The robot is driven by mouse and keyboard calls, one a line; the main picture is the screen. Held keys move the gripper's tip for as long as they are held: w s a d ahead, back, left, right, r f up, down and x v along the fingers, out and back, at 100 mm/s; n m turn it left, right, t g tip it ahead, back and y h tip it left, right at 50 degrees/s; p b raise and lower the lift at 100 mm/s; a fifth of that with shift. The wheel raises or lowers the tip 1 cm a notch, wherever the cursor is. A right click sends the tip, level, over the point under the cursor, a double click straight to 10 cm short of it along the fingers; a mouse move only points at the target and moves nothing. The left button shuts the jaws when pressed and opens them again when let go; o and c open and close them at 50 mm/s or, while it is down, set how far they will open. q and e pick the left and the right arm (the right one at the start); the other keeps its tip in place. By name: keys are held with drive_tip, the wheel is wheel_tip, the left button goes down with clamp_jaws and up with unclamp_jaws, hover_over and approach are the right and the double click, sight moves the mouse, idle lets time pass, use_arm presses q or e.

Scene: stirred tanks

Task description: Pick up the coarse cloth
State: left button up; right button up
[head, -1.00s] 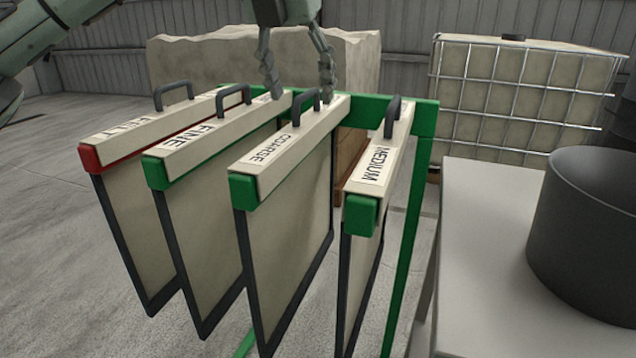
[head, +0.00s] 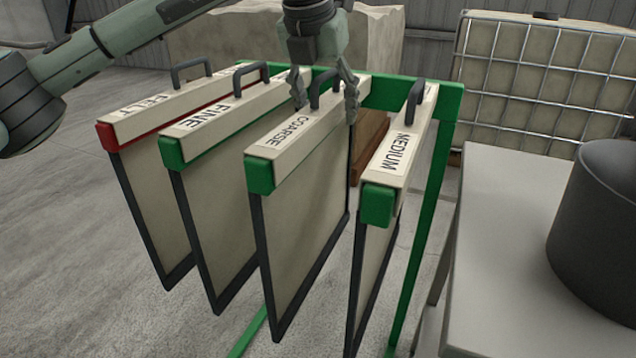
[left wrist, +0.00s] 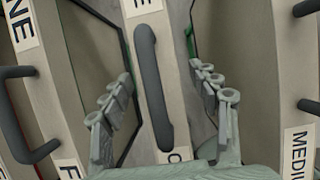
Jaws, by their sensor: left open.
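The coarse cloth (head: 302,205) hangs in a dark frame under a cream top bar labelled COARSE, with a green end cap and a dark handle (head: 322,90). My left gripper (head: 325,105) is open, pointing down, with one finger on each side of that handle. In the left wrist view the handle (left wrist: 152,90) lies between the two fingers, with a gap to each. The right gripper is not in view.
The felt cloth (head: 150,200), fine cloth (head: 218,215) and medium cloth (head: 372,275) hang beside it on a green rack (head: 432,190). A grey table (head: 520,260) with a dark cylinder (head: 600,225) stands right. A caged tank (head: 545,85) is behind.

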use_arm(q)
clamp_jaws()
idle(0.3)
drive_tip(key=shift+r, duration=0.15)
